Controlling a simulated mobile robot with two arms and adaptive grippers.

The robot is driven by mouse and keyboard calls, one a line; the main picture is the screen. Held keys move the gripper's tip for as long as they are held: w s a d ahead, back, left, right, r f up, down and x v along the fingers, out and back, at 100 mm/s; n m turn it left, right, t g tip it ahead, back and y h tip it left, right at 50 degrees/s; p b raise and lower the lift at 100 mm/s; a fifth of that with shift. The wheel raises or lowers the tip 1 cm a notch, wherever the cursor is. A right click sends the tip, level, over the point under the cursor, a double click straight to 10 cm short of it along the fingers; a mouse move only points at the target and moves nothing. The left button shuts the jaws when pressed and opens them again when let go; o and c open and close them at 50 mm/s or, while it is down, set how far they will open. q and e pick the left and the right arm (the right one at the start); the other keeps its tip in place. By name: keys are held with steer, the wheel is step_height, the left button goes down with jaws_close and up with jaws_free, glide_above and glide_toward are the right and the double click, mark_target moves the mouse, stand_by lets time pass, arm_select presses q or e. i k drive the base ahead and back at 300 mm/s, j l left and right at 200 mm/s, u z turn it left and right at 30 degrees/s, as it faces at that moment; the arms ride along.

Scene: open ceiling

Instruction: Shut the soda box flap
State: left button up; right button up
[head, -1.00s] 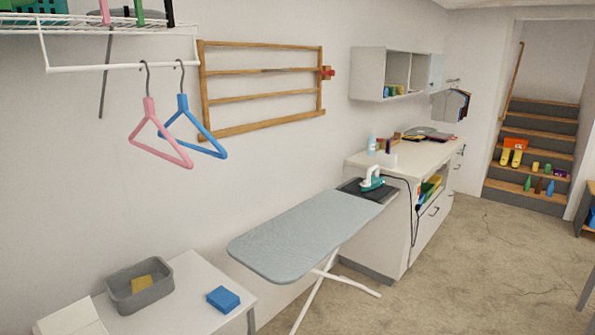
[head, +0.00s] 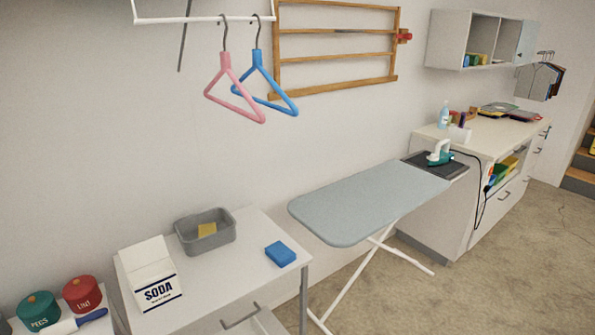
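The soda box (head: 155,284) is a white carton with dark "SODA" lettering and a dark band near its base. It stands upright at the left end of the white table (head: 235,273) in the head view. Its sloped white top panel (head: 145,256) faces me, but I cannot tell from here how far the flap is open. Neither of my grippers shows in this view.
A grey bin (head: 206,238) holding a yellow sponge stands right of the box, with a blue sponge (head: 280,254) further right. An ironing board (head: 368,199) stands to the right.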

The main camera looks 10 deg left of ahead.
mark_target(133, 258)
steer(key=u, duration=1.4)
steer(key=i+j+z, duration=0.8)
steer(key=i+l, duration=0.05)
steer(key=i, duration=0.05)
